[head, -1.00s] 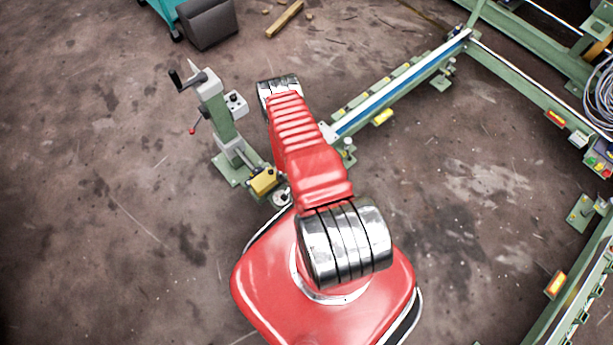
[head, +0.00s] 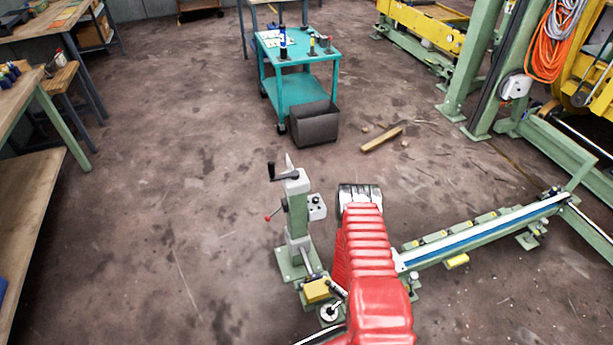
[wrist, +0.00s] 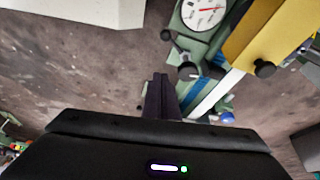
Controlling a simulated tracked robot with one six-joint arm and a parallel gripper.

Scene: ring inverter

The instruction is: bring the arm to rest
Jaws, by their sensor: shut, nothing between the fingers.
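My gripper (wrist: 160,80) shows in the wrist view as two dark fingers together, shut and empty. Its tips point at the floor and the green machine frame beyond. A round dial gauge (wrist: 203,12) and a yellow block (wrist: 270,40) lie to the right of the fingers, apart from them.
A green stand with a crank (head: 297,215) is close left of my arm. A green rail with a blue strip (head: 490,230) runs off right. Behind stand a teal cart (head: 300,85), a dark bin (head: 315,125) and a wooden piece (head: 381,139). Floor at left is clear.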

